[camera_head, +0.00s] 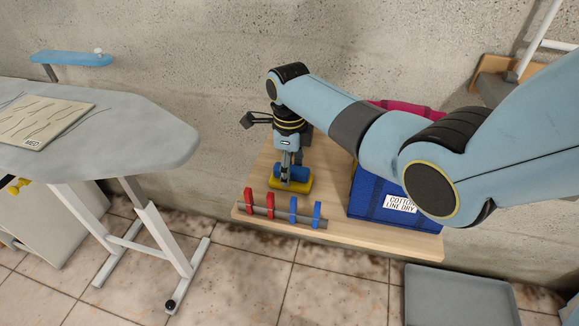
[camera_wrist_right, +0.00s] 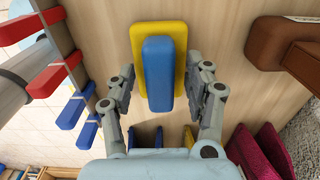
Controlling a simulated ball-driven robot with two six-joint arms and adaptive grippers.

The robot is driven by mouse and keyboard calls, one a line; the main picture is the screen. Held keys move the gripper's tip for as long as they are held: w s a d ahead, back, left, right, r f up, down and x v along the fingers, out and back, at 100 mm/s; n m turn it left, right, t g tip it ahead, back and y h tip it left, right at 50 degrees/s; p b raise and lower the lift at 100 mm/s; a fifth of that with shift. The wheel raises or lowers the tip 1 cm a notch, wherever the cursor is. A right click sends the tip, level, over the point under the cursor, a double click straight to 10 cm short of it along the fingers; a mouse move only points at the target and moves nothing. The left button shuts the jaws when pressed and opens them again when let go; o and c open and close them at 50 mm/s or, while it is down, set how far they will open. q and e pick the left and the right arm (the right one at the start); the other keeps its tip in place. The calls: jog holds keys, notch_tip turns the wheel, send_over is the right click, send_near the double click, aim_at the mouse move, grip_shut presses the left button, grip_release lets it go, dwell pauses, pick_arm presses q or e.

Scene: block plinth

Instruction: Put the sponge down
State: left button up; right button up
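The sponge is a yellow slab with a blue block on top. In the head view its yellow edge (camera_head: 292,185) shows on the pale wooden top (camera_head: 262,182), below my right gripper (camera_head: 290,160). In the right wrist view the sponge (camera_wrist_right: 158,70) lies flat against the wood. The fingers of my right gripper (camera_wrist_right: 160,85) are spread, one on each side of the sponge's near part. Gaps show between the fingers and the blue block. Whether a fingertip touches the yellow edge is hard to tell. My left gripper is in neither view.
A rail with red and blue clips (camera_head: 270,211) runs along the front edge. A blue bin (camera_head: 370,200) labelled "COTTON LINE DRY" stands to the right. An ironing board (camera_head: 140,135) is at the left. A grey tray (camera_head: 460,297) is at the lower right. Wood beside the sponge is bare.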

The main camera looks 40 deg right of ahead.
notch_tip(320, 180, up, 12)
jog(key=p, duration=0.2)
dwell(0.4)
jog(key=shift+r, duration=0.1)
